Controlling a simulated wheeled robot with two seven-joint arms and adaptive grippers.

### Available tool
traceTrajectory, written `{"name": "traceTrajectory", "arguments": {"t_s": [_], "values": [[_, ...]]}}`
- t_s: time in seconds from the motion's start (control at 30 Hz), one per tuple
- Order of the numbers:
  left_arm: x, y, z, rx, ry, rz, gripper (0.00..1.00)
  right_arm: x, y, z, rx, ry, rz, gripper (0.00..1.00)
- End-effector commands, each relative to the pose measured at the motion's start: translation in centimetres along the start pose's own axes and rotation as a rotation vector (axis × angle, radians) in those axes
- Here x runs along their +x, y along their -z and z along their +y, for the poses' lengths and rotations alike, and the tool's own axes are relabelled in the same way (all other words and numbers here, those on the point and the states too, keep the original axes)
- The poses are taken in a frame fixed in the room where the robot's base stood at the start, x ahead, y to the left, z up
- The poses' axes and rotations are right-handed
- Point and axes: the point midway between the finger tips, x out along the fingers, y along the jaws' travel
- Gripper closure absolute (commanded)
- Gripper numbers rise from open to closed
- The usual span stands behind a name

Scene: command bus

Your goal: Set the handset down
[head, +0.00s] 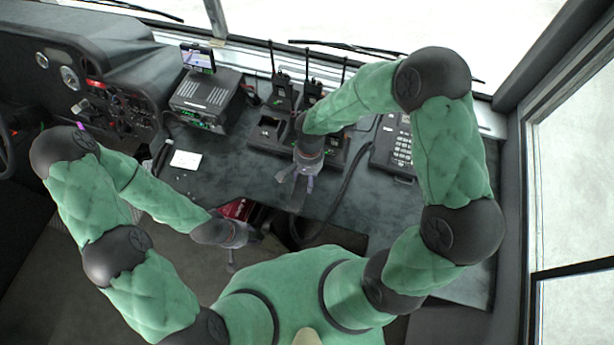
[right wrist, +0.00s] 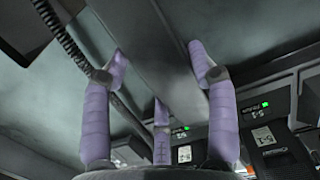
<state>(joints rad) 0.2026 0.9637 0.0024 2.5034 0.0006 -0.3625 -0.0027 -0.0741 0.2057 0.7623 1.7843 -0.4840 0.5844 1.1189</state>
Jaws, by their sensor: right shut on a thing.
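My right gripper (head: 297,180) is above the desk at the middle of the head view. It is shut on the dark grey handset (right wrist: 150,45), which runs between its lilac fingers (right wrist: 160,75) in the right wrist view. In the head view the gripper and forearm hide most of the handset. A coiled cord (right wrist: 62,35) runs beside the fingers. The desk phone (head: 395,145), with its keypad, lies to the right of the gripper. My left gripper (head: 232,255) hangs low, left of the right one, by the desk's front edge; its finger opening is unclear.
A charger rack (head: 268,138) with several radios stands behind my right gripper. A radio unit (head: 205,100) with a small screen (head: 198,57) stands at the back left. A white note (head: 186,159) lies on the desk (head: 215,180). Bare desk shows around the note.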

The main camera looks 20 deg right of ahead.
Motion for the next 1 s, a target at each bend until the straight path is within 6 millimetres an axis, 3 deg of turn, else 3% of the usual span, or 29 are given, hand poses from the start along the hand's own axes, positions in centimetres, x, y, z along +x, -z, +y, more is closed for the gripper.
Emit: {"name": "traceTrajectory", "arguments": {"t_s": [0.1,0.13,0.2,0.73,1.0], "values": [[0.4,0.0,-0.1,0.0,0.0,0.0,0.6,0.4,0.1,0.0,0.0,0.001,0.001,0.8],[0.4,0.0,-0.1,0.0,0.0,0.0,0.6,0.3,0.1,0.0,0.0,0.0,0.0,0.36],[0.3,0.0,-0.1,0.0,0.0,0.0,0.6,0.3,0.1,0.0,0.0,0.0,0.0,0.18],[-0.6,0.0,0.2,0.0,0.0,0.0,0.6,-0.7,-0.1,0.0,0.0,0.0,0.0,0.18],[-1.6,-0.1,0.6,0.0,0.0,0.0,0.6,-5.9,0.0,-0.1,0.001,0.003,0.003,0.18]]}}
